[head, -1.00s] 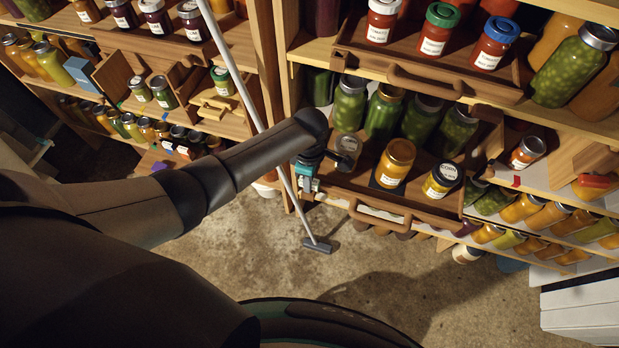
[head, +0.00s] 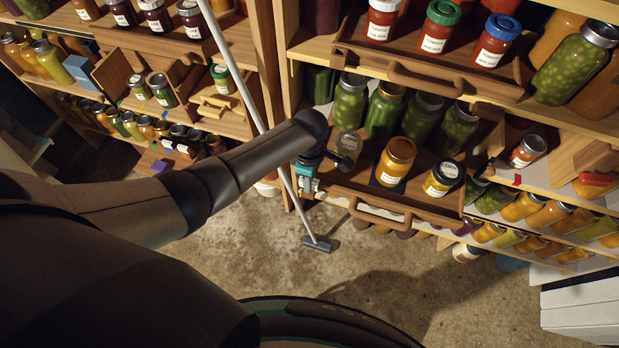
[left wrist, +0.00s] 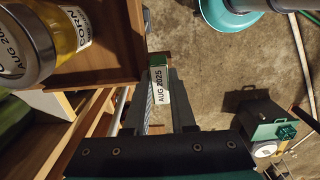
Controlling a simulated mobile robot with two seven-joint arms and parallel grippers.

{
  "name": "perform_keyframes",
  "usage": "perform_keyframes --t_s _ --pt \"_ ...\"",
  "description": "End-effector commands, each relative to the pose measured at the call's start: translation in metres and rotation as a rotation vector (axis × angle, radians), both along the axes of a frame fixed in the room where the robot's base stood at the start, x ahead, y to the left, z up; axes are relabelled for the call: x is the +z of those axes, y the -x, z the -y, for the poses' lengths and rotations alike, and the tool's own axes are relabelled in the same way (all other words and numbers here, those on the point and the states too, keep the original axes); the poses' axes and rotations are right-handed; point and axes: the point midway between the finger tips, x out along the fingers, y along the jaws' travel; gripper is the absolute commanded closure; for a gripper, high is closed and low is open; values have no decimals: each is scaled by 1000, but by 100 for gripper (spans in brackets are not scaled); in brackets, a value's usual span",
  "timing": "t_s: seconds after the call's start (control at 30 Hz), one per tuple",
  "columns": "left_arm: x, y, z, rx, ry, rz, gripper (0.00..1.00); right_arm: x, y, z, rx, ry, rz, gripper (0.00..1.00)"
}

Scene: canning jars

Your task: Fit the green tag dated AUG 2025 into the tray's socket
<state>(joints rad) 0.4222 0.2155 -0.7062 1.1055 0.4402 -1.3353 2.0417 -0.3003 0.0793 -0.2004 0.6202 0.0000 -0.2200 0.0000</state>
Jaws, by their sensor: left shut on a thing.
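My left gripper (left wrist: 160,115) is shut on the green tag (left wrist: 160,82), a white plate with a green end that reads AUG 2025. In the left wrist view the tag sticks out between the fingers, beside the corner of the wooden tray (left wrist: 112,62). I cannot tell whether tag and tray touch. In the head view my left gripper (head: 308,184) is at the left end of the tray (head: 425,211), and the tag cannot be made out there. The tray's socket is not clearly visible. My right gripper is not in view.
A yellow jar labelled CORN (left wrist: 72,28) stands on the tray near the gripper. A pole with a flat foot (head: 317,244) stands left of the tray.

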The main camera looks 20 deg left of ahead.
Motion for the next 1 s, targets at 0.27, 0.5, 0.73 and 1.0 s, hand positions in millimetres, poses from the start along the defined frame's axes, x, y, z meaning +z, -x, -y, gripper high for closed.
perform_keyframes --t_s 0.27,0.5,0.73,1.0 --pt "-2 0 0 0 1 0 100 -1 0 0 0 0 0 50" --pt "-7 0 0 1 1 -1 100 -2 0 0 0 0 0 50" --pt "-7 0 0 0 0 1 53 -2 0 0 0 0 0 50" --pt "-7 0 0 0 0 0 42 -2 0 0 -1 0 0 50"
